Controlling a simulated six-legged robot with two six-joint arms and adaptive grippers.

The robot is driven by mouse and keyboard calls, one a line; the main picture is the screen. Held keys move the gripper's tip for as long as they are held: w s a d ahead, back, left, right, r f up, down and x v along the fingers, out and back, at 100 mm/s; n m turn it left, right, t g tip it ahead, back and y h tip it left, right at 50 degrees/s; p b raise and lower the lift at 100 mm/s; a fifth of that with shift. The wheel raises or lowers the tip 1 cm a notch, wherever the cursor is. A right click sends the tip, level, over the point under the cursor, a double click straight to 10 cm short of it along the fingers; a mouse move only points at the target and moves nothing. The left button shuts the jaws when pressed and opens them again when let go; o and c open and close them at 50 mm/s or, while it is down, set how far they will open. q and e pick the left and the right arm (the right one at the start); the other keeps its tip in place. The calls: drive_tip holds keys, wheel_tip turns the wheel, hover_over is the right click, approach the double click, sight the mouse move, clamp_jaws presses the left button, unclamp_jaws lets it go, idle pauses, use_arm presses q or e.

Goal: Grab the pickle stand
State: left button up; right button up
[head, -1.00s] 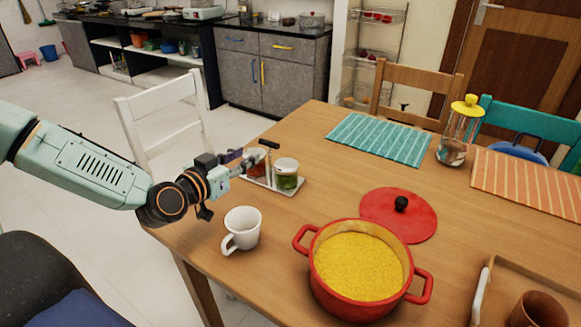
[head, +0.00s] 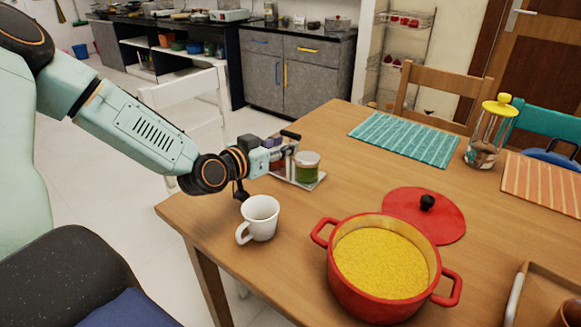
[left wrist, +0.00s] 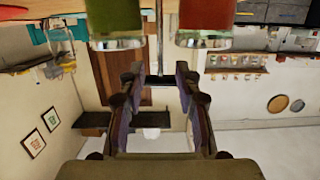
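The pickle stand (head: 312,184) is a pale tray with a green-filled jar, a reddish jar partly hidden by my gripper, and an upright post with a dark T-shaped handle (head: 290,134). It stands near the table's left edge. My left gripper (head: 283,154) is at the post from the left. In the left wrist view, which is upside down, the fingers (left wrist: 156,82) are spread with a clear gap. The post (left wrist: 159,45) and handle bar appear between or just beyond the fingertips; I cannot tell whether they touch. My right gripper is not in view.
A white mug (head: 262,217) stands just below my left wrist. A red pot (head: 357,296) of yellow food and its red lid (head: 425,212) are to the right. A teal mat (head: 405,139) lies behind. A yellow-topped jar (head: 490,140) stands farther right.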

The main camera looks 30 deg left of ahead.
sight(290, 170)
use_arm(q)
drive_tip(key=x, duration=0.1)
drive_tip(key=b+x, duration=0.1)
drive_tip(key=x, duration=0.1)
drive_tip(key=shift+f+b, duration=0.3)
drive_tip(key=shift+f, duration=0.05)
drive_tip(key=shift+w+r, duration=0.25)
drive_tip(key=shift+w, duration=0.05)
drive_tip(key=shift+w+f, duration=0.1)
clamp_jaws()
